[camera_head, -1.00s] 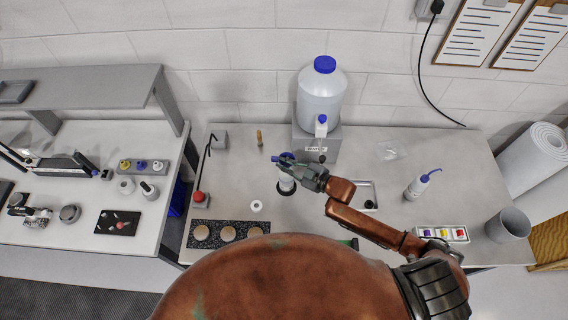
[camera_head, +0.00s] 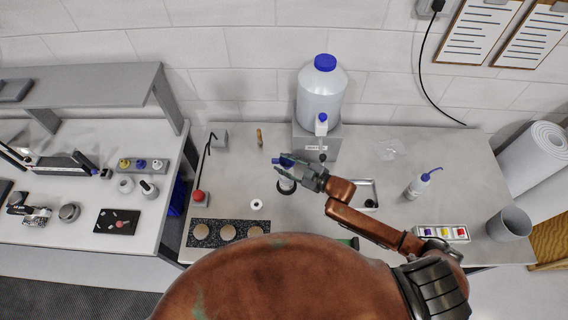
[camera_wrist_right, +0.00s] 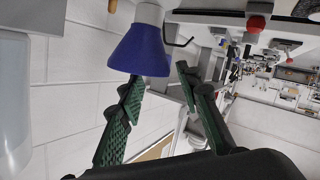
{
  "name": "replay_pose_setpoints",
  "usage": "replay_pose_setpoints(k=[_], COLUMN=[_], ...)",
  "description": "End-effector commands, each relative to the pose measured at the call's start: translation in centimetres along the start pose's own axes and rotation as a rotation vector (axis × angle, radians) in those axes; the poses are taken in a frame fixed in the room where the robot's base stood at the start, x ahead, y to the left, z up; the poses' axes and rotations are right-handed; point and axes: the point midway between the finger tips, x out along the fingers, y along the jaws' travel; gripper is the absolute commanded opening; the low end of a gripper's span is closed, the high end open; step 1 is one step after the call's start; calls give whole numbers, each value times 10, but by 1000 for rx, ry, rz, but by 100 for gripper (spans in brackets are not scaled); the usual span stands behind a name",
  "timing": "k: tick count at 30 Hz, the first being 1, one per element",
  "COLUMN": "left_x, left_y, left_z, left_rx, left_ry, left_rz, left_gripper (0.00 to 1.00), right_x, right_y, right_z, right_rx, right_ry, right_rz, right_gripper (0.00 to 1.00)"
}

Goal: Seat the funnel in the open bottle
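The blue funnel (camera_head: 287,160) stands wide mouth up on the pale bottle (camera_head: 287,183) at the middle of the bench. In the right wrist view, which looks upside down, the funnel (camera_wrist_right: 140,48) has its narrow end at the white bottle top (camera_wrist_right: 149,13). The spout is not visible, so it seems to be inside the neck. My right gripper (camera_head: 279,166) is beside the funnel with its fingers spread. In the wrist view its green fingers (camera_wrist_right: 157,78) are apart, with the funnel just beyond the tips; I cannot tell whether one touches it. My left gripper is not in view.
A large blue-capped carboy (camera_head: 321,98) stands on a grey box (camera_head: 318,147) behind the bottle. A white ring (camera_head: 256,204) and a dark rack with discs (camera_head: 205,238) lie at front left. A metal tray (camera_head: 366,188) and a wash bottle (camera_head: 417,188) are to the right.

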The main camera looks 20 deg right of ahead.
Motion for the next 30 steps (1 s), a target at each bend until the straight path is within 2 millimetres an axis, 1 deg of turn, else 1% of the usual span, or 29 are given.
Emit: replay_pose_setpoints(k=[1, 5, 8, 11, 14, 18, 24, 27, 30], left_x=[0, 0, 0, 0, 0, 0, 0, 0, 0], left_y=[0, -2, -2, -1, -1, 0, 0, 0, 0], left_z=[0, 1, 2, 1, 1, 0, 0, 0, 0], left_rx=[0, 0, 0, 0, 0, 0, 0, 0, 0], left_ry=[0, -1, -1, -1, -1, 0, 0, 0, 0], left_rz=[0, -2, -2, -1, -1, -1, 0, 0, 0], left_gripper=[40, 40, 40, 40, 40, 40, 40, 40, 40], right_x=[0, -1, -5, -18, -37, -67, -102, -113, -119], right_y=[-2, -2, -2, -2, -2, -2, -1, -1, 0], right_z=[3, 4, 4, 5, 4, 3, 1, 1, 0], right_rx=[4, 5, 5, 4, 2, 2, 0, 1, 0], right_ry=[-5, -6, -6, -8, -7, -6, -3, -3, 0], right_rz=[-2, -2, -2, -2, -2, -2, -2, 0, 0], right_gripper=[32, 32, 32, 32, 32, 32, 32, 32, 32])
